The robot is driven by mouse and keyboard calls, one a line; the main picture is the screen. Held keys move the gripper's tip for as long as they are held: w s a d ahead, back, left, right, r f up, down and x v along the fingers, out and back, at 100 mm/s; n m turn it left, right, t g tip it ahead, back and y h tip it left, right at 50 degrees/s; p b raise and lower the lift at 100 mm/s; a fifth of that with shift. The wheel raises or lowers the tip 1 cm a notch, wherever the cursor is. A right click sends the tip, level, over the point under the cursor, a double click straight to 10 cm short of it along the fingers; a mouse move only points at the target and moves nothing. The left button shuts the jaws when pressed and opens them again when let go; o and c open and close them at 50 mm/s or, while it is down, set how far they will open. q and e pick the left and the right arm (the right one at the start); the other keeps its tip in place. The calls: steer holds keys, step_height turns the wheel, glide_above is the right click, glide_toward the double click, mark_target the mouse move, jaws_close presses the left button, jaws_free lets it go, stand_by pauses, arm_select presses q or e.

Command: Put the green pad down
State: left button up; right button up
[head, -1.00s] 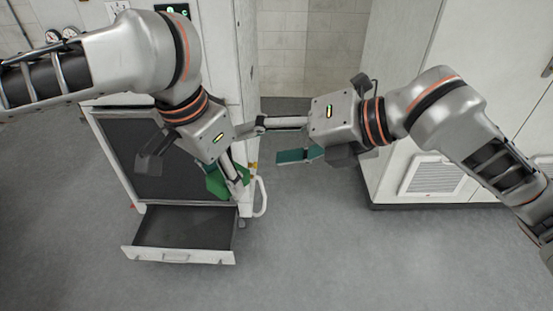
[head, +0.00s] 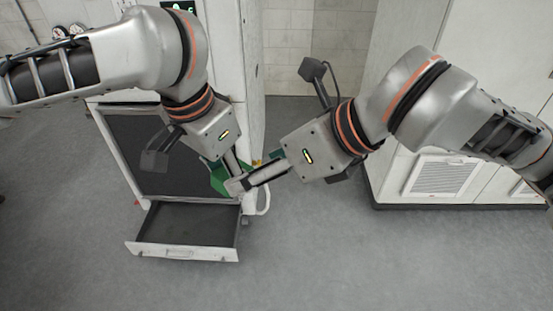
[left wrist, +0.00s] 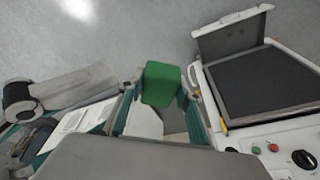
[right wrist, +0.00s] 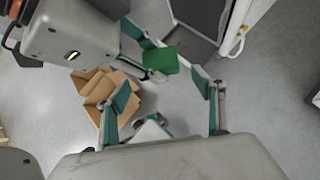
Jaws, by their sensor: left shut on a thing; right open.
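The green pad (head: 218,180) is a small flat green block beside the grey cabinet front, partly hidden by the arms. My left gripper (head: 230,178) is shut on it. In the left wrist view the pad (left wrist: 160,84) sits between the two teal-lined fingers. My right gripper (head: 242,185) is close to the left one, and their fingers overlap in the head view. In the right wrist view its fingers (right wrist: 163,82) are spread wide, and the pad (right wrist: 160,60) shows beyond them, near the gap. I cannot tell whether the right fingers touch anything.
An open, empty-looking drawer (head: 180,253) juts out below the dark panel (head: 128,160) of the cabinet. A white handle (head: 264,198) is at its right. A cardboard box (right wrist: 92,86) lies on the floor. A white cabinet (head: 430,180) stands right. The front floor is clear.

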steer(key=x, duration=0.7)
steer(key=shift+f, duration=0.1)
steer(key=c, duration=1.2)
arm_select(q)
steer(key=o, duration=1.1)
arm_select(e)
steer(key=shift+o, duration=0.2)
arm_select(q)
steer(key=shift+r, duration=0.1)
